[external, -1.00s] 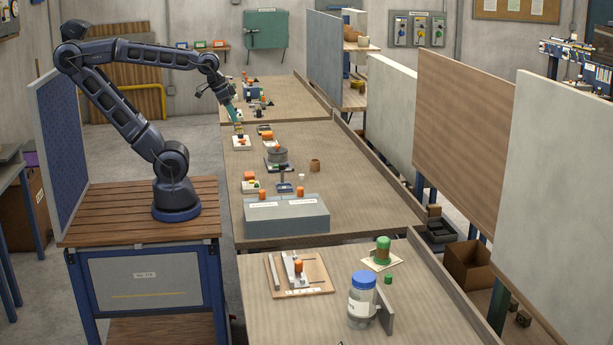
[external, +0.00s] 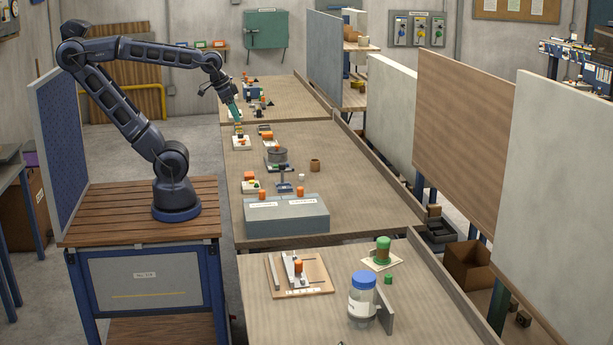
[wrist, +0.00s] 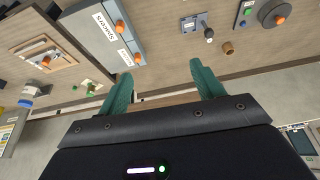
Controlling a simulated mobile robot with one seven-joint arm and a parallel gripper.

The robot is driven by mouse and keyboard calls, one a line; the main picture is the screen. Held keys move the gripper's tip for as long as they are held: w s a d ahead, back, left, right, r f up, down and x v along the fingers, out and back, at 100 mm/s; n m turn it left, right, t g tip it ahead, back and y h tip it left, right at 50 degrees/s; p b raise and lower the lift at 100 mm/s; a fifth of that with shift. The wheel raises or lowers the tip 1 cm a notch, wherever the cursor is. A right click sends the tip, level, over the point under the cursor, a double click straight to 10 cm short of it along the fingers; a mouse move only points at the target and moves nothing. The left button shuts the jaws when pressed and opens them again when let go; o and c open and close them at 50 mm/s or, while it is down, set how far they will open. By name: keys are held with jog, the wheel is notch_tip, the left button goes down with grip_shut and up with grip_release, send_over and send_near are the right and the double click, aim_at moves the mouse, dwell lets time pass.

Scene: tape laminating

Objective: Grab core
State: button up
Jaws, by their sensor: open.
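A small brown cylinder (external: 315,165), which looks like the core, stands on the middle bench, right of the round grey fixture. In the wrist view the brown cylinder (wrist: 228,48) lies beyond and right of the right fingertip, apart from it. My gripper (external: 239,121) has teal fingers and points down over the left edge of the middle bench, left of and farther back than the brown cylinder. In the wrist view my gripper (wrist: 160,69) has its two fingers wide apart with nothing between them.
A grey block (external: 286,220) with orange knobs stands at the bench's front. A round grey fixture (external: 277,155) and a small post (external: 300,177) stand near the cylinder. A raised rail (external: 385,180) runs along the right edge. Bench surface right of the cylinder is clear.

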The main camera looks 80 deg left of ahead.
jog(key=w+a+m+g, duration=0.1)
jog(key=w+a+m, duration=0.4)
jog(key=w, duration=0.9)
jog(key=m+g, duration=0.3)
jog(key=m, duration=0.6)
send_over(315, 160)
jog(key=f, duration=2.2)
jog(key=shift+s+d+f, duration=0.25)
jog(key=shift+s+f, duration=0.1)
jog(key=shift+f, duration=0.05)
notch_tip(315, 160, down, 5)
jog(key=shift+f, duration=0.2)
jog(key=shift+w+a+f, duration=0.1)
jog(key=shift+w+f, duration=0.1)
jog(key=shift+f, duration=1.1)
jog(key=shift+w+a+f, duration=0.1)
jog(key=shift+w+f, duration=0.1)
jog(key=shift+f, duration=1.05)
jog(key=shift+c, duration=0.5)
